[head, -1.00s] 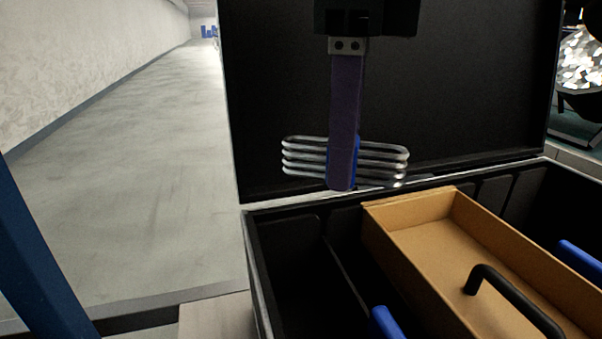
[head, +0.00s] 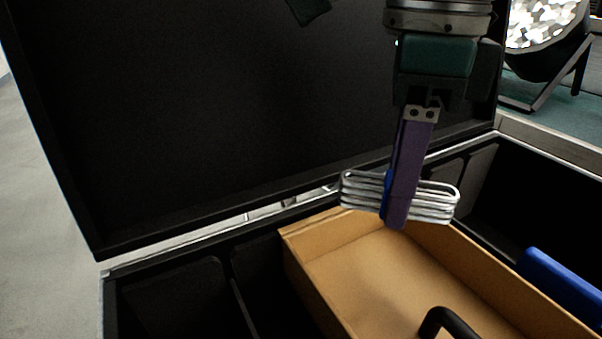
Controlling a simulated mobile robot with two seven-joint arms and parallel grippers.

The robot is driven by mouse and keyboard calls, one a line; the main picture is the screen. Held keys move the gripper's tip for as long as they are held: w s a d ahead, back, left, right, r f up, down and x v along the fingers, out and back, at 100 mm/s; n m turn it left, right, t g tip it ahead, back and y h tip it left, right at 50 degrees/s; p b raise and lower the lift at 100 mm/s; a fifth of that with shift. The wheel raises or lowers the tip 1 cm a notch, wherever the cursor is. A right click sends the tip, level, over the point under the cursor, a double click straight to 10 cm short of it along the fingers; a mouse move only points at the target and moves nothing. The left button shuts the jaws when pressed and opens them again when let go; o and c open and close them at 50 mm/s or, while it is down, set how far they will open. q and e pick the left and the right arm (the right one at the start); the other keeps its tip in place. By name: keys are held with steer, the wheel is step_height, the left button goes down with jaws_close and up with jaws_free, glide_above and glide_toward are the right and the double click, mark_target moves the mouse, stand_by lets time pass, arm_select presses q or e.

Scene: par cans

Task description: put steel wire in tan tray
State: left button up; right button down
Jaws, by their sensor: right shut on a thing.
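The steel wire (head: 437,203) is a bundle of shiny, looped silver strands. My right gripper (head: 400,210) comes down from the top and is shut on the wire, with loops sticking out on both sides of its purple finger. The wire is held up in the air and overlaps the far end of the tan tray (head: 345,230) in the picture. The tray is an open tan box inside a black case, and its near part is cut off by the frame. My left gripper is not in view.
The black case has its lid (head: 200,110) standing open behind the tray. A black handle (head: 447,322) shows at the tray's near end. A blue object (head: 560,282) lies right of the tray. Black compartments (head: 180,300) are at left. A lamp-like object (head: 543,30) stands at upper right.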

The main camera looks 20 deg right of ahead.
mark_target(375, 277)
step_height(375, 277, down, 10)
steer(key=shift+r+b, duration=0.2)
steer(key=shift+b, duration=0.75)
steer(key=shift+f, duration=0.2)
steer(key=c, duration=0.5)
jaws_free()
steer(key=shift+r, duration=0.1)
